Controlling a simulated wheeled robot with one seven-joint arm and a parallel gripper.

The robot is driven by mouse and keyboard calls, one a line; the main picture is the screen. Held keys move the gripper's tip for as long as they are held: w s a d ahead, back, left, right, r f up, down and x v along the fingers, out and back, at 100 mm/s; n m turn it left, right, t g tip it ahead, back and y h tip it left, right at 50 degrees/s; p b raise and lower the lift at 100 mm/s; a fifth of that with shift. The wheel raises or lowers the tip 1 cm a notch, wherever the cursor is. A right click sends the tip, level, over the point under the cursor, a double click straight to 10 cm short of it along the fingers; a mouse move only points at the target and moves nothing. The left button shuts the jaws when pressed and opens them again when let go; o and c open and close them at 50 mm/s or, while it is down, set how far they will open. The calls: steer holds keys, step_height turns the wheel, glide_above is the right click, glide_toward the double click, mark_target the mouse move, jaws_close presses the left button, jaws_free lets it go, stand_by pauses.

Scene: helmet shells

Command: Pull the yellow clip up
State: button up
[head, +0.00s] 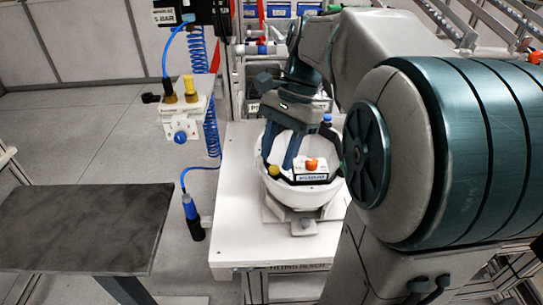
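A white bowl-like helmet shell (303,194) sits on a stand on the white workbench. A small yellow piece, likely the yellow clip (273,171), shows at the shell's left front rim. My gripper (280,156) points down into the shell, its two dark teal fingers apart with a gap between them. The fingertips are close above and behind the yellow piece; I cannot tell whether they touch it. Nothing shows held between them. The arm hides the back of the shell.
An orange knob (311,163) on a labelled block and a blue knob (327,119) are at the shell. A blue-handled tool (191,213) hangs at the bench's left edge. A white fixture with yellow fittings (190,90) stands further left. A dark table (85,228) is at lower left.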

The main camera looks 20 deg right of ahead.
steer(key=shift+s+a+f, duration=0.1)
steer(key=shift+a+f, duration=0.15)
steer(key=shift+f, duration=0.3)
jaws_close()
steer(key=shift+r+p, duration=0.7)
steer(key=shift+p, duration=0.15)
